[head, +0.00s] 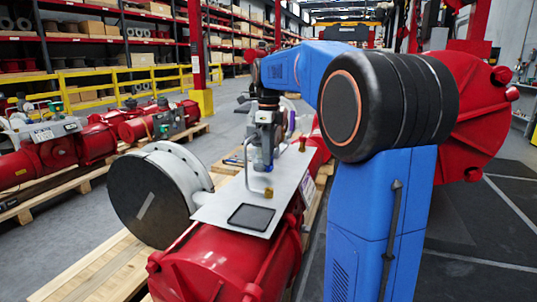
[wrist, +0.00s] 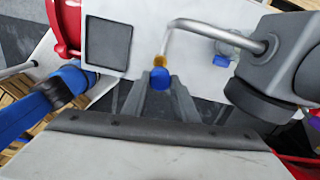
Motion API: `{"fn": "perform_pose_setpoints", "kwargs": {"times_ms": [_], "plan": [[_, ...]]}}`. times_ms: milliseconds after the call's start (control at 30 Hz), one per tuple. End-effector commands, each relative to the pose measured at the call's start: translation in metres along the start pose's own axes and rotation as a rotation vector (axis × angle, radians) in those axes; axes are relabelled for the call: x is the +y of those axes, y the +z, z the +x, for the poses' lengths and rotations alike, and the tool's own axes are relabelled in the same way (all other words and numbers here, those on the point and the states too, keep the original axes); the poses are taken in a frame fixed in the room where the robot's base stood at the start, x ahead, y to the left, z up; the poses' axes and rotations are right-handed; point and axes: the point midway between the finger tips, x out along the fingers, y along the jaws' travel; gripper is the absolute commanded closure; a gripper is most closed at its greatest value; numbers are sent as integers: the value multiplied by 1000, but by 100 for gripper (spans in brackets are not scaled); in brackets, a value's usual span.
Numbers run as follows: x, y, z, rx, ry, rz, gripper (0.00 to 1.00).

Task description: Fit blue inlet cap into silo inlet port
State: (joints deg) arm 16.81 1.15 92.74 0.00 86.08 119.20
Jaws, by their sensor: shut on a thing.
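The blue cap (wrist: 160,79) shows between my fingertips in the wrist view. My gripper (wrist: 160,88) is shut on it. A brass fitting (wrist: 160,62) shows just beyond the cap, at the end of a bent grey pipe (wrist: 196,24). I cannot tell whether cap and fitting touch. A clear vessel with a blue part (wrist: 222,58), perhaps the silo, stands to the right of the cap; its inlet port cannot be made out. In the head view my gripper (head: 264,150) is over the grey plate (head: 221,211), its fingertips hard to separate from the parts there.
A black square pad (wrist: 107,46) lies on the plate. A large red actuator (head: 230,262) with a grey disc end (head: 150,200) lies under and beside the plate on wooden pallets (head: 95,272). Yellow rails (head: 100,85) are farther back.

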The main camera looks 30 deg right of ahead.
Motion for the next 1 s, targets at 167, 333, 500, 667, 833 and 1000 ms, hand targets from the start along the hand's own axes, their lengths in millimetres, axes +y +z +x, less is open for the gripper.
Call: {"fn": "perform_pose_setpoints", "kwargs": {"times_ms": [167, 333, 500, 667, 833, 1000], "plan": [[0, -1, 0, 0, 0, 0, 96], [0, -1, 6, 1, 1, 0, 96], [0, -1, 18, 1, 1, 0, 96], [1, -1, 31, 1, 1, 0, 96], [0, -1, 44, 1, 1, 0, 96], [0, -1, 53, 1, 1, 0, 96]]}}
